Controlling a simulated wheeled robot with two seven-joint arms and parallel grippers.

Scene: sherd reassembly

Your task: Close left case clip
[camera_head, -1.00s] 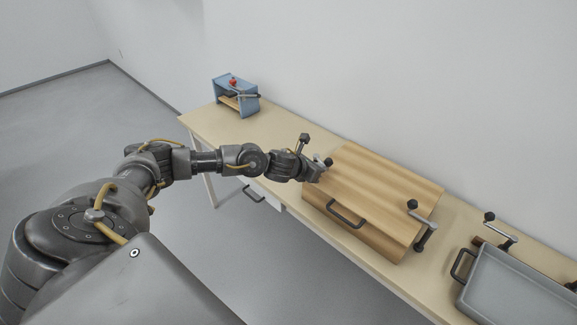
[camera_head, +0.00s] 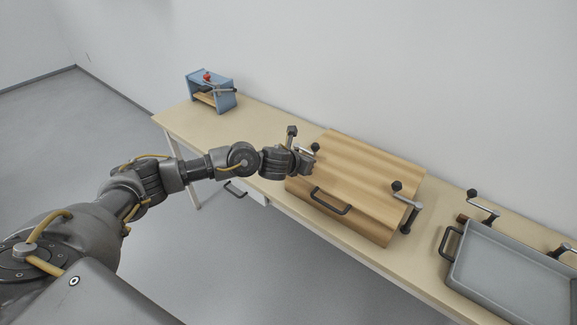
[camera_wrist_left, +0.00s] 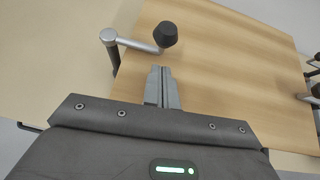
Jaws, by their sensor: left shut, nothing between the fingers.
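The wooden case (camera_head: 365,165) lies closed on the bench, with its lid filling much of the left wrist view (camera_wrist_left: 225,75). The left clip is a metal lever with a black knob (camera_head: 315,147) at the case's left end. In the left wrist view the lever (camera_wrist_left: 135,43) reaches from a pivot beside the case to the knob over the lid. My left gripper (camera_head: 309,168) is shut and empty. Its fingertips (camera_wrist_left: 160,69) are just on the near side of the knob, and I cannot tell whether they touch anything. The right clip (camera_head: 410,205) stands at the case's other end.
A dark handle (camera_head: 331,202) juts from the case's front. A grey tray (camera_head: 515,275) with clips lies to the right. A blue stand (camera_head: 212,92) with a red item is at the bench's far left. The bench between stand and case is clear.

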